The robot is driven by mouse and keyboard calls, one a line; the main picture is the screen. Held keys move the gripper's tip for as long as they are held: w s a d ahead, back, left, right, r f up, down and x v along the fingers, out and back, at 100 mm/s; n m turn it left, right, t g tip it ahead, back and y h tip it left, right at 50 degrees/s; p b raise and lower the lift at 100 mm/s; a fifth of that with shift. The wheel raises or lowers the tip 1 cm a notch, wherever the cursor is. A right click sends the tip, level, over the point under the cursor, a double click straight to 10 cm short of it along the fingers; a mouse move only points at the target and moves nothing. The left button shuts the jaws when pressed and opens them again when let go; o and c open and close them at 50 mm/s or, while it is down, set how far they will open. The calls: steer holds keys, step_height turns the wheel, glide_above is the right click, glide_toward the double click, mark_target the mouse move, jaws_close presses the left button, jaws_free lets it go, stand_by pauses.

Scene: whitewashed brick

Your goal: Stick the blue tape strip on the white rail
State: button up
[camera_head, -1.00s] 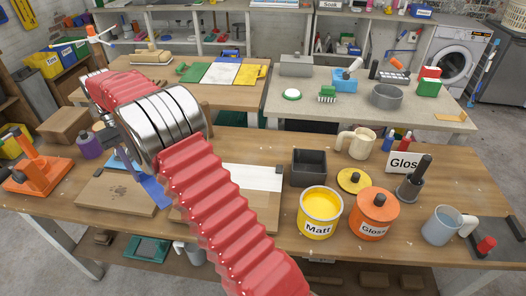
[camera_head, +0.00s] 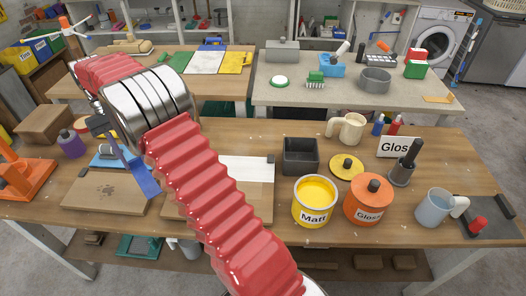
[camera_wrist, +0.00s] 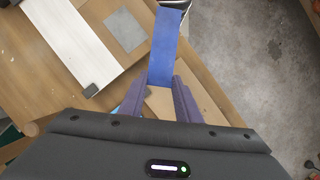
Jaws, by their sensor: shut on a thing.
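The blue tape strip (camera_head: 144,178) hangs from my gripper in the head view, over the wooden bench. In the wrist view the strip (camera_wrist: 164,48) stretches away from between the purple fingertips of my gripper (camera_wrist: 163,80), which is shut on its near end. The white rail (camera_head: 248,169) lies on a wooden board on the bench, partly hidden behind my red arm. In the wrist view the rail (camera_wrist: 68,40) is to the left of the strip, apart from it, with a dark block at its end.
A wooden board with a dark mark (camera_head: 107,191) lies left of my arm. A purple bottle (camera_head: 72,144) and an orange tool (camera_head: 22,177) stand further left. Right of the rail are a dark open box (camera_head: 300,156), a yellow Matt can (camera_head: 314,203) and an orange Gloss can (camera_head: 368,201).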

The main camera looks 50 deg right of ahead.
steer(key=s+d+m+t+y, duration=0.2)
steer(key=s+d+m, duration=0.4)
steer(key=d+m, duration=0.25)
steer(key=s+d+m+t+y, duration=0.2)
steer(key=s+d+m, duration=0.45)
steer(key=d, duration=0.35)
steer(key=s+d+m+t+h, duration=0.1)
steer(key=s+d+m+t, duration=0.1)
steer(key=s+d+m, duration=0.2)
steer(key=s+d+f+m+t+h, duration=0.1)
steer(key=s+d+m, duration=0.4)
steer(key=s+m, duration=0.5)
steer(key=shift+s+t+h, duration=0.3)
steer(key=shift+s+t, duration=0.05)
steer(key=shift+t, duration=0.35)
steer(key=shift+d, duration=0.1)
steer(key=shift+f, duration=0.1)
steer(key=shift+w+f, duration=0.1)
steer(key=shift+f, duration=3.95)
